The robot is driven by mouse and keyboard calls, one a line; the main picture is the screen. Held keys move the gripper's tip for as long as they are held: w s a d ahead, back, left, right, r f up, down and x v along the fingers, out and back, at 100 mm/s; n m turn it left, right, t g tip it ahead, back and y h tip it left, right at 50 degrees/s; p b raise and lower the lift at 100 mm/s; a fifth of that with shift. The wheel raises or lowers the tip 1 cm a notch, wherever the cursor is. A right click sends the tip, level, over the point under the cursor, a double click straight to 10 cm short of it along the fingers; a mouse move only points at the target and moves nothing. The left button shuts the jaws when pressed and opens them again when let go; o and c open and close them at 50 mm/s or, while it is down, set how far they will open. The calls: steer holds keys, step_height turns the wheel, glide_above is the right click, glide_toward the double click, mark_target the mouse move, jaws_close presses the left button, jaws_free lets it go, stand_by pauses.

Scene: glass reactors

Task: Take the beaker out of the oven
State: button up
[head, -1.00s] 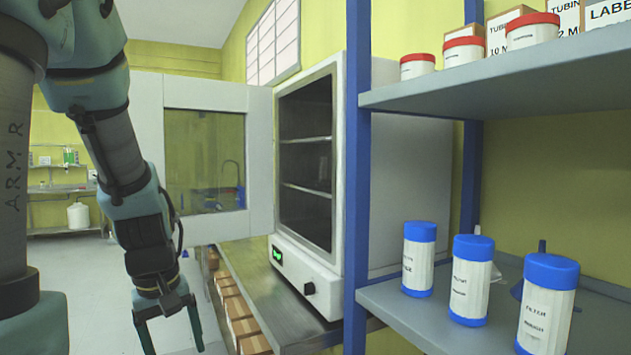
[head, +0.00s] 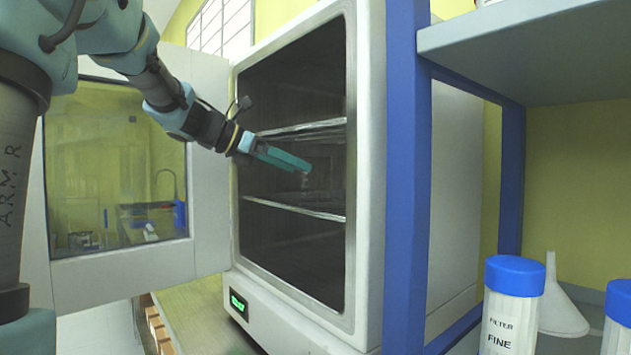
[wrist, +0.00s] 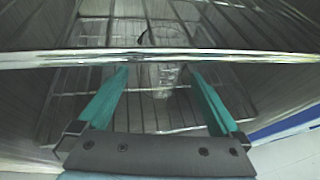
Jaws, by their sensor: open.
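The oven (head: 365,200) stands with its door (head: 210,215) swung open to the left, and two wire shelves show inside. My gripper (head: 305,165) reaches into the opening, between the upper shelf (head: 300,126) and the lower shelf (head: 300,208). A clear glass beaker (head: 305,182) shows faintly just by the fingertips. In the wrist view the beaker (wrist: 160,80) is between the two open teal fingers of my gripper (wrist: 160,78), toward their tips. The beaker's far part is partly hidden behind the upper shelf's front bar (wrist: 220,54). I cannot tell whether the fingers touch it.
A blue shelf post (head: 408,180) stands close to the oven's right side. The rack holds blue-lidded jars (head: 512,300) and a white funnel (head: 562,300). The upper oven shelf lies close above my fingers.

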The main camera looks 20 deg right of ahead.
mark_target(314, 175)
steer(key=shift+p+x, duration=0.9)
steer(key=shift+x, duration=2.15)
steer(key=shift+s+f, duration=0.1)
steer(key=shift+s, duration=0.05)
steer(key=shift+c, duration=0.2)
steer(key=c, duration=1)
steer(key=shift+c, duration=0.6)
